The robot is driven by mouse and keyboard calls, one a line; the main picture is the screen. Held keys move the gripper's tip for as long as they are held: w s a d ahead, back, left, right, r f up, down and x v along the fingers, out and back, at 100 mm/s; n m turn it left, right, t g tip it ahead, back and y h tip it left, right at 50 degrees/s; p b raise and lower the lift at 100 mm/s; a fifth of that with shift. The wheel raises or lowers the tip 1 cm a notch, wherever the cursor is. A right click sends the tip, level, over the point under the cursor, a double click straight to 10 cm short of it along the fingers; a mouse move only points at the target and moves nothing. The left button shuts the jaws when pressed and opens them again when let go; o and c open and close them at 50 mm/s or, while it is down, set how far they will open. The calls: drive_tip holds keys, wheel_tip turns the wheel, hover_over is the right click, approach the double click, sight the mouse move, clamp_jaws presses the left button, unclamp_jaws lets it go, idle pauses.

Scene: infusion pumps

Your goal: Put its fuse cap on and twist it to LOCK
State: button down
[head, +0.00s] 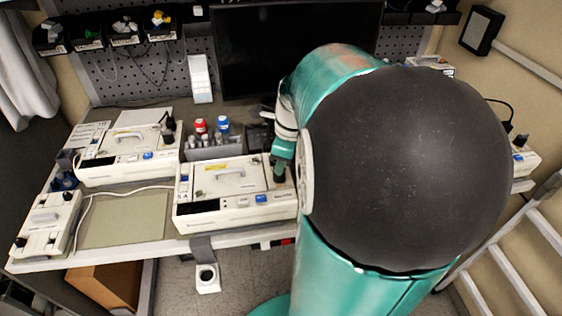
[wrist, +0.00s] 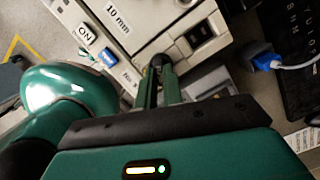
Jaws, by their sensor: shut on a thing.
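A white pump (head: 235,214) with a carry handle on top stands on the bench just left of my arm. Its right end lies under my gripper (head: 280,176). In the wrist view the pump casing (wrist: 160,22) shows a "10 mm" mark, an "ON" label and a blue button. My gripper (wrist: 160,72) points down at the pump's corner, its two green fingers close together on a small dark round cap (wrist: 160,61). The cap is at the casing, beside a black switch (wrist: 199,34). The fingers hide its underside, so I cannot tell how it is seated or turned.
A second white pump (head: 122,164) and a smaller white unit (head: 44,226) stand to the left, with a greenish mat (head: 125,221) between. A grey rack (head: 212,150) with red and blue bottles stands behind. A dark monitor (head: 270,45) is at the back.

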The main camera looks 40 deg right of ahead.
drive_tip(key=m+h, duration=0.1)
drive_tip(key=m, duration=0.4)
drive_tip(key=shift+a+m, duration=0.1)
drive_tip(key=shift+m, duration=0.2)
drive_tip(key=c, duration=1.5)
unclamp_jaws()
drive_tip(key=shift+o, duration=0.2)
drive_tip(key=shift+r, duration=3.55)
